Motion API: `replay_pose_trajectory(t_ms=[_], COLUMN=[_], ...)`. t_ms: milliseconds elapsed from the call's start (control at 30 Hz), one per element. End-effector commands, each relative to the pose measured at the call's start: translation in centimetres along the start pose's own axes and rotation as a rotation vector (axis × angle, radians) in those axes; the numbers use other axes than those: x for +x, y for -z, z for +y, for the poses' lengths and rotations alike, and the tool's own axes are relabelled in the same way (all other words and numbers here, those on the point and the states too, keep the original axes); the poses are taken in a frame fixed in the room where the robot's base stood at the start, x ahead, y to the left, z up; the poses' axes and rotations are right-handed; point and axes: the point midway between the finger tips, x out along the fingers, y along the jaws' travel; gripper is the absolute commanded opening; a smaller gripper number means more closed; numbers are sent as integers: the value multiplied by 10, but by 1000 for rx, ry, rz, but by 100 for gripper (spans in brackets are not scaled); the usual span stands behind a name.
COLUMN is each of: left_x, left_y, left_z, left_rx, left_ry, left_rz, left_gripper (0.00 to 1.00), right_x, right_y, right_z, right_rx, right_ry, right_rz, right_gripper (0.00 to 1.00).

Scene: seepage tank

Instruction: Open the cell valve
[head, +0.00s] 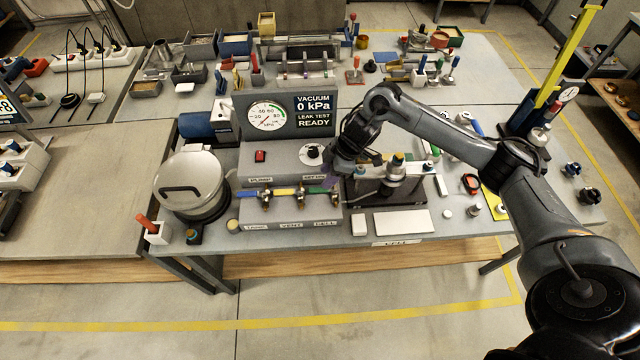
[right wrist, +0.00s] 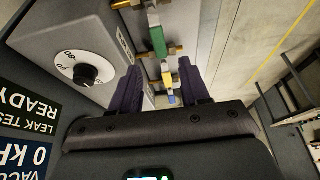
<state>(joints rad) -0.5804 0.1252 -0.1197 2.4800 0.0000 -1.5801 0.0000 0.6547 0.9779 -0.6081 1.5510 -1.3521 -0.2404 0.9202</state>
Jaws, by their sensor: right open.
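The cell valve is the rightmost of three valves on the grey manifold box (head: 290,213), above the "CELL" label. Its green handle (head: 317,190) lies lengthwise along the row, beside brass fittings. In the right wrist view the green handle (right wrist: 158,41) shows in the gap ahead of the fingers. My right gripper (head: 332,180) is just right of and above the green handle in the head view. Its two dark purple fingers (right wrist: 161,88) are apart with nothing held between them. I cannot tell whether a finger touches the handle. My left gripper is not in view.
Yellow (head: 284,191) and blue (head: 248,194) valve handles sit left of the green one. Behind are a red pump switch (head: 260,155), a black knob (head: 313,151) and a gauge panel (head: 288,115) reading 0 kPa. A silver pot (head: 190,182) stands left; a clamped cell (head: 392,185) stands right.

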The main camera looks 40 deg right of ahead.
Motion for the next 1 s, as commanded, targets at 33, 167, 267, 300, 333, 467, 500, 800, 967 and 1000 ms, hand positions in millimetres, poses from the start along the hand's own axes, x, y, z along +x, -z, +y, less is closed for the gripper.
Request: replay_pose_trajectory(t_ms=[33, 167, 267, 300, 333, 467, 500, 800, 967, 1000], left_x=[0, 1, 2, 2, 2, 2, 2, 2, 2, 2], left_y=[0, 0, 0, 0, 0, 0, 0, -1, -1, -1], left_z=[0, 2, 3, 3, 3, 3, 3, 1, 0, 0], left_rx=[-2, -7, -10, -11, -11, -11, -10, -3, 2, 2], left_ry=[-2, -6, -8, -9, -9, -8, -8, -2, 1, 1], left_rz=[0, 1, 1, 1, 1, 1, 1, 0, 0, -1], left_gripper=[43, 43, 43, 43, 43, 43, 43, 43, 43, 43], right_x=[10, 30, 43, 47, 50, 59, 60, 63, 62, 62], right_y=[-1, 0, 0, 0, 0, 0, 0, 0, 0, 0], right_z=[-1, -1, -1, 0, 0, 0, 0, 0, 0, 0], right_rx=[2, 2, 1, 2, 1, 0, 1, 0, 0, 0], right_ry=[3, 2, 2, 1, 1, 0, 0, -1, 0, 0], right_rz=[-2, -1, -1, -1, -1, -1, -1, -1, -1, -1], right_gripper=[46, 46, 46, 46, 46, 46, 46, 46, 27, 21])
